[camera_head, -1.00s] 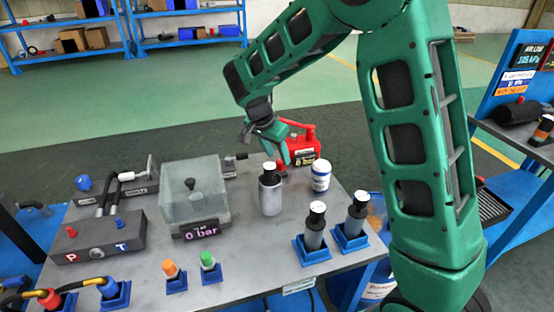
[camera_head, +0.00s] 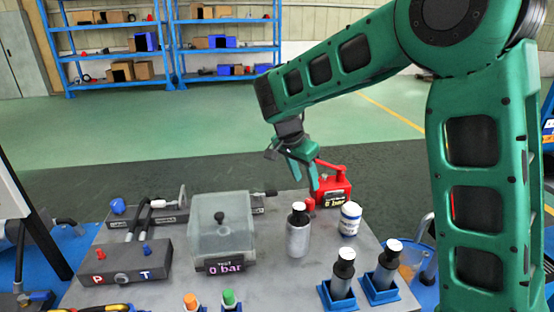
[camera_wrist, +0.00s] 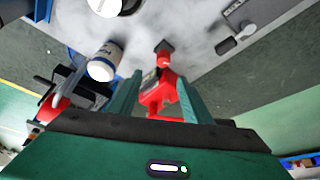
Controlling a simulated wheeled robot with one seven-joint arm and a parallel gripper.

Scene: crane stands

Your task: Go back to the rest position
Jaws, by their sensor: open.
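My gripper (camera_head: 299,171) is open and hangs above the far edge of the grey table (camera_head: 262,272). Its fingers point down in the head view, close to a red hand pump (camera_head: 335,190) with a gauge reading 0 bar. In the wrist view the red pump (camera_wrist: 164,95) shows between the two fingers, and I see nothing gripped. I cannot tell how far the fingers are from the pump.
A grey cylinder (camera_head: 298,238) and a white jar (camera_head: 349,219) stand near the gripper. A clear test box (camera_head: 222,229) stands left of them. Open floor lies behind the table.

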